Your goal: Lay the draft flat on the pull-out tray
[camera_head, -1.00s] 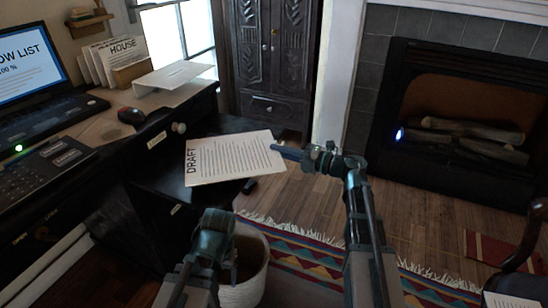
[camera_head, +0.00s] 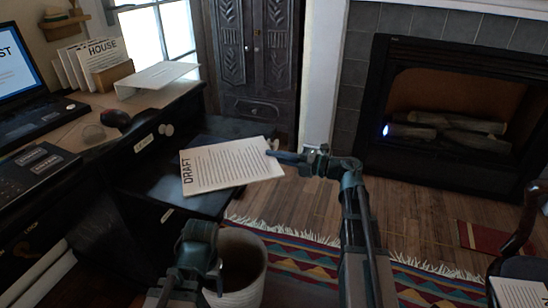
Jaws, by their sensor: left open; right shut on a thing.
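The draft (camera_head: 232,166) is a white sheet with lines of text and "DRAFT" along its left edge. It is over the black pull-out tray (camera_head: 195,204) at the desk's right side. The sheet looks nearly level; I cannot tell whether it touches the tray. My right gripper (camera_head: 275,155) is shut on the sheet's right edge. My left gripper (camera_head: 205,262) is open and empty, lower in view, near the white basket; its fingertips are hard to make out.
A white basket (camera_head: 243,282) stands below the tray. A carved cabinet (camera_head: 255,60) and a fireplace (camera_head: 450,115) stand behind.

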